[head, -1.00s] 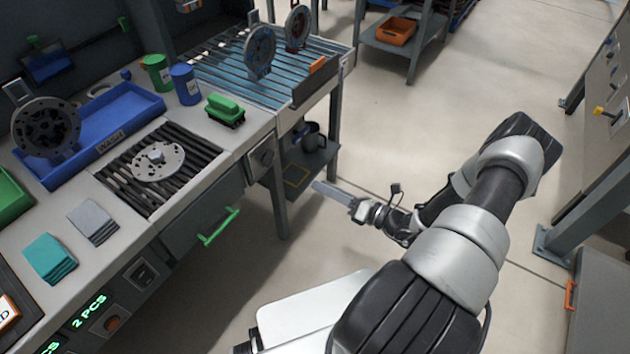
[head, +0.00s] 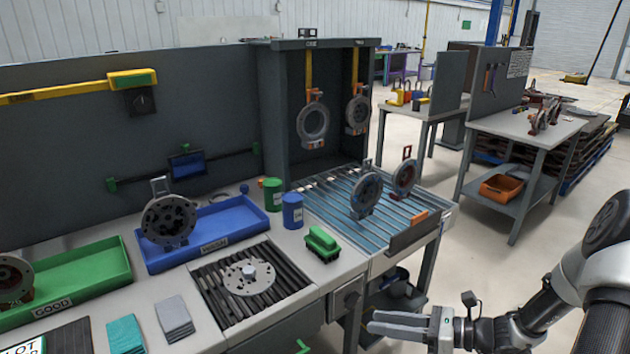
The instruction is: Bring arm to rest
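My gripper (head: 398,326) is at the lower right, in front of the bench and beside the end of the roller conveyor. Its fingers point left and look close together; I see nothing held, but from this angle I cannot tell whether a gap is between them. My arm (head: 545,305) reaches in from the right edge, bent at the elbow, apart from the bench.
The bench holds a blue tray (head: 252,222), a green tray (head: 112,259), a slatted grate with a flanged disc (head: 248,277) and a green brush (head: 322,243). Discs stand on the roller conveyor (head: 330,208). Open floor (head: 490,262) lies right of the bench.

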